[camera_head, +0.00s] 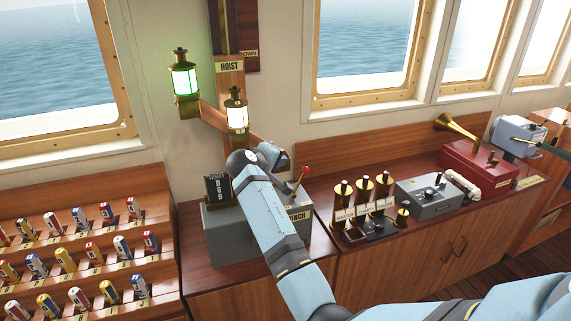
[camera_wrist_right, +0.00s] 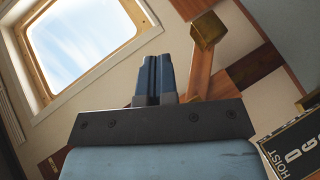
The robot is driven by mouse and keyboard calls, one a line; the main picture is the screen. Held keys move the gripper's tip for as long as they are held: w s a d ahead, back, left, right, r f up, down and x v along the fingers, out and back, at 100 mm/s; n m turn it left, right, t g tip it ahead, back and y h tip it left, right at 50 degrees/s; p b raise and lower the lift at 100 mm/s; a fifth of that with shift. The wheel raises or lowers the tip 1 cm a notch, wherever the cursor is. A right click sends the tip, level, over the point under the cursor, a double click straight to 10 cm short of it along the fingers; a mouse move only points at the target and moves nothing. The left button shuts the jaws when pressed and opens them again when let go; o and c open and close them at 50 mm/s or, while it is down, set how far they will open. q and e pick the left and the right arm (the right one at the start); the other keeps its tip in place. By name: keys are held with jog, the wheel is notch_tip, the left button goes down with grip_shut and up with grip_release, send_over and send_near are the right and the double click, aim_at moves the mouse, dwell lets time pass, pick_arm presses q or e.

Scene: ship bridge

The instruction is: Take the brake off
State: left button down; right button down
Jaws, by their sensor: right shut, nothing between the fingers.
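A grey winch box (camera_head: 222,236) stands on the wooden counter, its label partly covered by my right arm. A lever with a red knob (camera_head: 306,169) rises at its right side. A black counter display (camera_head: 217,187) sits on its left; in the right wrist view the display (camera_wrist_right: 292,150) reads HOIST at lower right. I cannot tell which part is the brake. My right gripper (camera_wrist_right: 154,78) is shut and empty, its fingers together, touching nothing visible. In the head view its fingertips are hidden behind my wrist, left of the red-knobbed lever. My left gripper is out of view.
A rack of coloured cylinders (camera_head: 66,259) is at left.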

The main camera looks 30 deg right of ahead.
jog(key=v, duration=0.3)
jog(key=shift+s+r, duration=0.1)
jog(key=shift+r, duration=0.25)
jog(key=s+a+f+n+t+y, duration=0.2)
jog(key=s+a+f+y, duration=0.3)
jog(key=f, duration=0.7)
jog(key=s+a+f+n+t+y, duration=0.25)
jog(key=s+f, duration=0.45)
jog(key=f, duration=0.4)
jog(key=s+a+f+m+y, duration=0.1)
jog(key=s+a+f+y, duration=0.1)
jog(key=s, duration=0.7)
jog(key=s+a+f+m+y, duration=0.1)
jog(key=s+a+f+y, duration=0.2)
jog(key=s+a, duration=0.2)
jog(key=s+a+f+m+y, duration=0.1)
jog(key=s+a+f+y, duration=0.2)
jog(key=s, duration=0.9)
jog(key=shift+s+a+t+p, duration=0.3)
jog(key=shift+s+a+t, duration=0.15)
jog(key=shift+a, duration=0.1)
